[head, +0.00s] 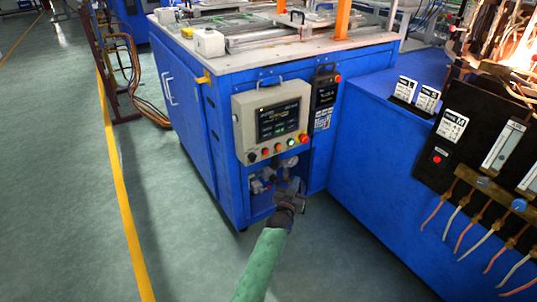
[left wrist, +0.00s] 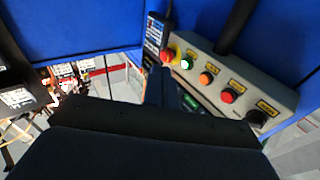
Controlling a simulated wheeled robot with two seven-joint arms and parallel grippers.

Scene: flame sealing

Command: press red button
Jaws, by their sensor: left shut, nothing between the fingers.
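A grey control box (head: 271,122) with a screen is on the front of the blue cabinet. Its bottom row has a black knob, a small red button (head: 265,152), an orange button, a green button and a larger red button on a yellow base (head: 303,138). The left wrist view shows the small red button (left wrist: 228,96) and the larger red button (left wrist: 167,57) too. My left gripper (head: 292,187) is shut and empty, below the box and apart from the buttons in the head view. My right gripper is out of view.
A smaller black box with a red button (head: 338,79) is right of the control box. A black panel (head: 458,128) at the right has another red button (head: 437,159) and several hoses. Gauge fittings (head: 262,183) sit in the opening below the control box. Floor at left is clear.

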